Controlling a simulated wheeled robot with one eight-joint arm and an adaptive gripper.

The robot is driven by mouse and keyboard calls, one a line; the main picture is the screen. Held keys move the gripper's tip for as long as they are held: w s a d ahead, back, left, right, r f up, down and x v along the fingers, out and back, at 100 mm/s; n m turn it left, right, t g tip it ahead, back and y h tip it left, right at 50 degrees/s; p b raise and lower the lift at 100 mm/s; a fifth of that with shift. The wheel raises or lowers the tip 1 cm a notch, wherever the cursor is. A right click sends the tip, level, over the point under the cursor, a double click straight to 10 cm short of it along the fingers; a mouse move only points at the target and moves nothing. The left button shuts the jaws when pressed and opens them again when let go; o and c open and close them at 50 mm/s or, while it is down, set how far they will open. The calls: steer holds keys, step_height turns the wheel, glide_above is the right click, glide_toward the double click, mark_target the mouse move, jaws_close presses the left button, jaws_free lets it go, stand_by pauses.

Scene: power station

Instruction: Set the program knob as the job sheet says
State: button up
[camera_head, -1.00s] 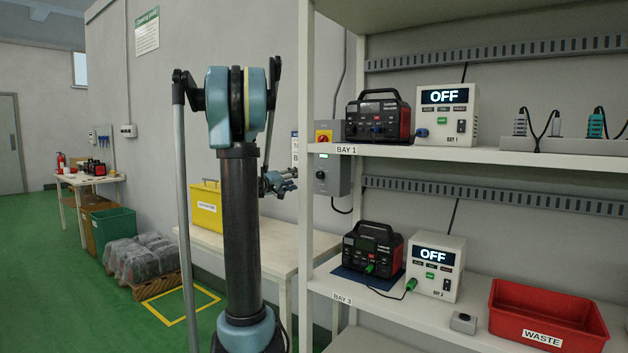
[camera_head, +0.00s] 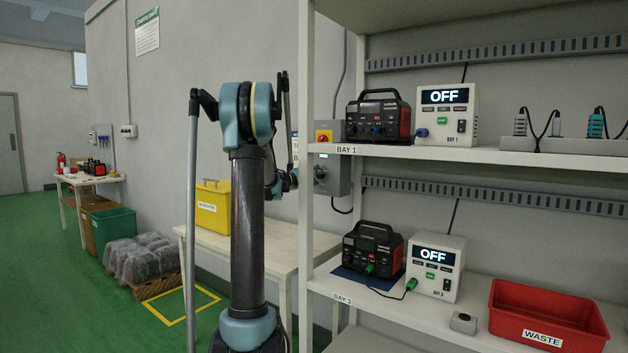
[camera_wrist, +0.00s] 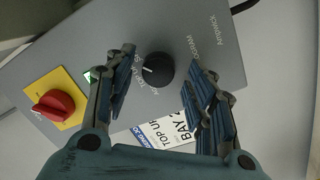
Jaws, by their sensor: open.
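The program knob (camera_wrist: 158,69) is a round black knob with a white pointer line on a grey control box. In the wrist view it lies between and beyond my open fingers, with no finger seen touching it. My gripper (camera_wrist: 158,90) is open and empty in front of the box. The grey box (camera_head: 333,178) also shows in the head view, on the wall behind the shelf post. A white sheet reading "TOP UP" and "BAY" (camera_wrist: 165,133) lies below the knob in the wrist view, partly hidden by my right finger. Its bay number is hidden.
A red rotary switch (camera_wrist: 54,104) on a yellow plate is left of the knob. The shelf post (camera_head: 306,200) stands close beside my arm. Two power units with "OFF" displays (camera_head: 444,97) (camera_head: 433,257) stand on the shelves. A yellow box (camera_head: 212,208) sits on the table.

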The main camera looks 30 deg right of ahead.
steer(key=c, duration=1.1)
steer(key=shift+n, duration=0.3)
steer(key=n, duration=0.4)
steer(key=n+t, duration=0.1)
steer(key=n, duration=0.4)
steer(key=shift+a+f+h, duration=0.1)
steer(key=shift+f+h, duration=0.1)
steer(key=shift+h, duration=0.1)
steer(key=shift+n, duration=0.4)
